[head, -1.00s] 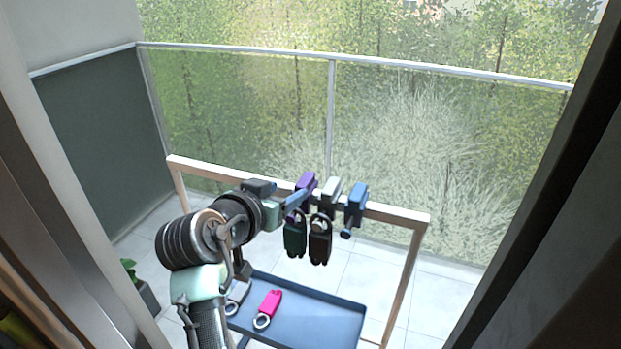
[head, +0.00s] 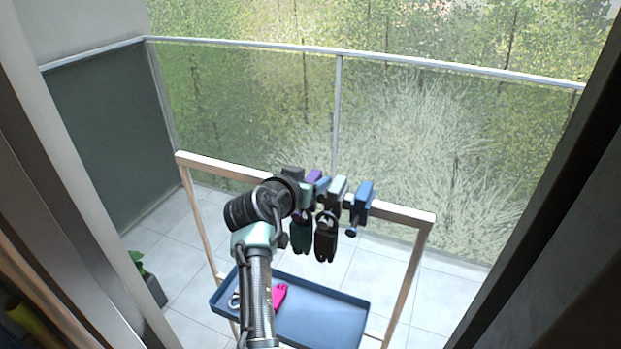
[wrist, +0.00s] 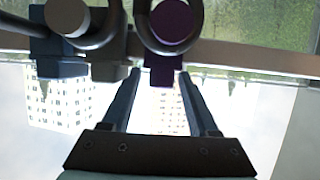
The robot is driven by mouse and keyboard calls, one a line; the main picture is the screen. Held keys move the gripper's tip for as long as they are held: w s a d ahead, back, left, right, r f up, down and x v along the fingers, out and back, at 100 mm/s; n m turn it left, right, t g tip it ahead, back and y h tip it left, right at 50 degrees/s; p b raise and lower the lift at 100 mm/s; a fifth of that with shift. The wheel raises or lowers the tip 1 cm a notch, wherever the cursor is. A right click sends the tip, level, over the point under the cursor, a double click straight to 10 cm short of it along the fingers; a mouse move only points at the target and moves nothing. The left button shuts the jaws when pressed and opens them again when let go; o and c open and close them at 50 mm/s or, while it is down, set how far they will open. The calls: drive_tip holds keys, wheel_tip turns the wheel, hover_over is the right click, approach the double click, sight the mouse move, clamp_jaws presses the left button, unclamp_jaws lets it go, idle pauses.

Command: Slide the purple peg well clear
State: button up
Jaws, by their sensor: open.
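The purple peg (head: 313,176) sits on the wooden top rail, partly hidden behind my gripper in the head view. In the wrist view the purple peg (wrist: 164,68) lies between the tips of my open gripper (wrist: 159,78), with a dark ring around its round end. Whether the fingers touch it I cannot tell. In the head view my gripper (head: 319,188) is at the rail, left of the pale peg (head: 338,187).
A blue peg (head: 361,200) sits on the rail (head: 400,212) right of the pale one. Below is a blue tray (head: 335,318) with a pink piece (head: 279,295) and a grey ring. The rail further right and its left stretch look clear.

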clamp_jaws()
idle(1.4)
